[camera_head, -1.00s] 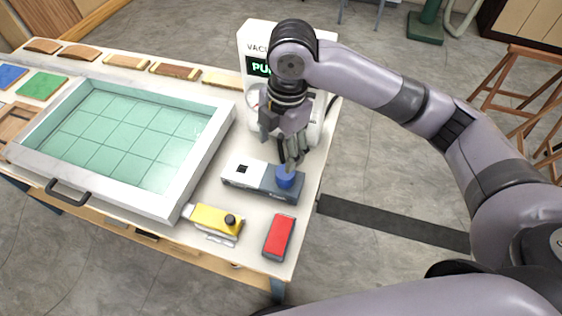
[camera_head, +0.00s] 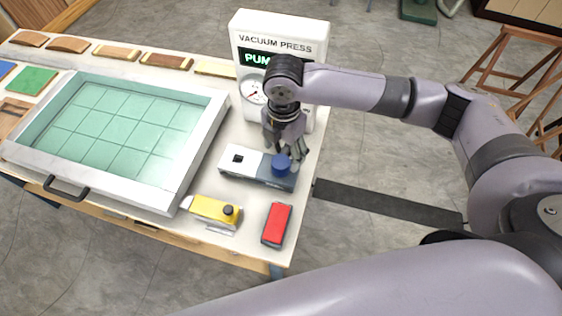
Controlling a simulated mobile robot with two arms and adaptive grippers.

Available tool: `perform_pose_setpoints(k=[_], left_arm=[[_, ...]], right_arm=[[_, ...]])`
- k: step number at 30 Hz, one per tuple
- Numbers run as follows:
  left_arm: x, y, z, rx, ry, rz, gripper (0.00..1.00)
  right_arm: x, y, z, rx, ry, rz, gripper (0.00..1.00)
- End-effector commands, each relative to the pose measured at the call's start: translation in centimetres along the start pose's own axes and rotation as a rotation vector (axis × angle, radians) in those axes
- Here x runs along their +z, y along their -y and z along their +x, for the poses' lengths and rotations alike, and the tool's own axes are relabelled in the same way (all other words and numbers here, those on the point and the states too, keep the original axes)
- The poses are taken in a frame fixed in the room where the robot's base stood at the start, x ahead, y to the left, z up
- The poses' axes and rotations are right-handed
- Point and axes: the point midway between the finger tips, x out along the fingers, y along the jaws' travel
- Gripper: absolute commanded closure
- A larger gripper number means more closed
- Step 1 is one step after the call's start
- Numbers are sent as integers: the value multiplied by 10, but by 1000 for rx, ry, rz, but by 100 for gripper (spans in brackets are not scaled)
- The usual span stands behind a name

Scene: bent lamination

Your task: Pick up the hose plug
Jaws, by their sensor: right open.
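A blue round cap (camera_head: 281,166), which looks like the hose plug, sits on the grey end of a white and grey box (camera_head: 240,160) on the bench. My right gripper (camera_head: 285,155) points down at the far side of the blue cap, close to it. Its fingers are apart, with one beside the cap's right edge. Whether they touch the cap I cannot tell. My left gripper is not in view.
The vacuum press unit (camera_head: 279,35) stands just behind my right gripper. A white-framed tray (camera_head: 190,160) fills the bench to the left. A yellow tool (camera_head: 212,209) and a red block (camera_head: 276,225) lie in front of the box.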

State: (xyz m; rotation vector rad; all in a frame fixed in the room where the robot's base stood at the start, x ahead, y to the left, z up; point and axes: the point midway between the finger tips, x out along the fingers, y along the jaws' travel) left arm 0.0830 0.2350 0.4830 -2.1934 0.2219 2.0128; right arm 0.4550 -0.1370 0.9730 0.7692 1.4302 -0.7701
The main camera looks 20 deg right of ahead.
Motion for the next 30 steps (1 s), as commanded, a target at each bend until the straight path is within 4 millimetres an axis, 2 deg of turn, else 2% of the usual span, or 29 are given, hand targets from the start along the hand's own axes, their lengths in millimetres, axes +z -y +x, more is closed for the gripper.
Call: perform_pose_setpoints(k=[4,8,13,21,30], left_arm=[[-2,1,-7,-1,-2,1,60],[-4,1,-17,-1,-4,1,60],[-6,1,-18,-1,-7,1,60],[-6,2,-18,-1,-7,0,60],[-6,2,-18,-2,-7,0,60]], right_arm=[[-1,-1,11,-3,-1,-1,35],[-3,-3,30,-4,-1,0,35],[-2,-4,51,-1,0,-1,35],[-2,-4,53,1,0,-2,36],[-2,-4,53,1,0,-1,56]])
